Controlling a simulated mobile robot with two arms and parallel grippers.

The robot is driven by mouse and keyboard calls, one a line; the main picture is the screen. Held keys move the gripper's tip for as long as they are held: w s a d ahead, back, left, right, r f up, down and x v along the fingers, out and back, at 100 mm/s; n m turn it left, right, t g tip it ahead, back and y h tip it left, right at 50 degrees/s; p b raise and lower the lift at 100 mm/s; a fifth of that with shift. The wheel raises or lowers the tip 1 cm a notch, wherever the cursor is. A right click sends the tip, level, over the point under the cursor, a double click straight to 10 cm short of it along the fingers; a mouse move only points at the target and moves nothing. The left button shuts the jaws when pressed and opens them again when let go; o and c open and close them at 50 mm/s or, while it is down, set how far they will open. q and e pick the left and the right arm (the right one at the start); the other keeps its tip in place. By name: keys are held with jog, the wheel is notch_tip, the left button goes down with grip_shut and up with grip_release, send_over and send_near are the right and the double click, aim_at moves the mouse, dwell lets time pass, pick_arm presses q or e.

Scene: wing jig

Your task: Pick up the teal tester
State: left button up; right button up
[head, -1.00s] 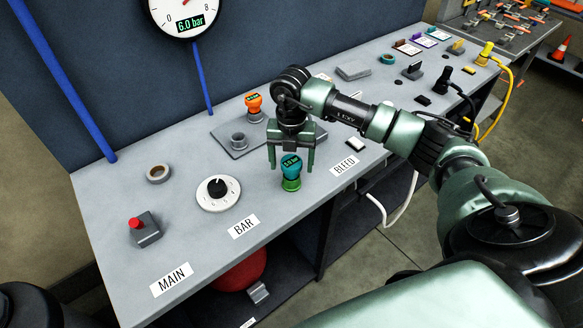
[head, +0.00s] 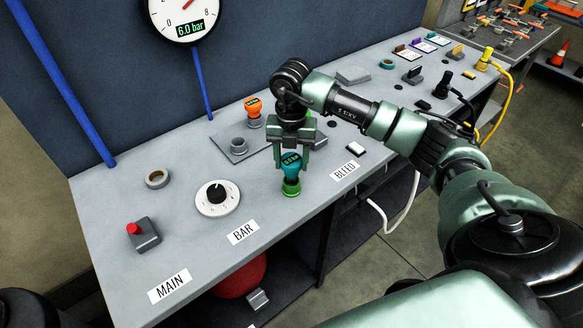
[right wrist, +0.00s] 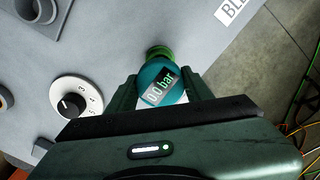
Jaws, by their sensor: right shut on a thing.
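The teal tester (head: 291,162) stands upright on a green base (head: 291,187) near the bench's front edge, left of the BLEED label. My right gripper (head: 292,168) reaches down over it from above, shut on the teal body. In the right wrist view the teal tester (right wrist: 163,84) sits between the two fingers, its display reading 0.0 bar, with the green base (right wrist: 159,52) beyond it. The tester still appears to be at its base; I cannot tell whether there is a gap. My left gripper is not in view.
A white switch (head: 356,148) is close on the right.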

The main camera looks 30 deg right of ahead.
notch_tip(320, 180, up, 9)
jog(key=b, duration=0.2)
jog(key=shift+r+b, duration=0.2)
jog(key=shift+b, duration=0.1)
notch_tip(320, 180, up, 11)
jog(key=p, duration=0.4)
jog(key=shift+a, duration=0.1)
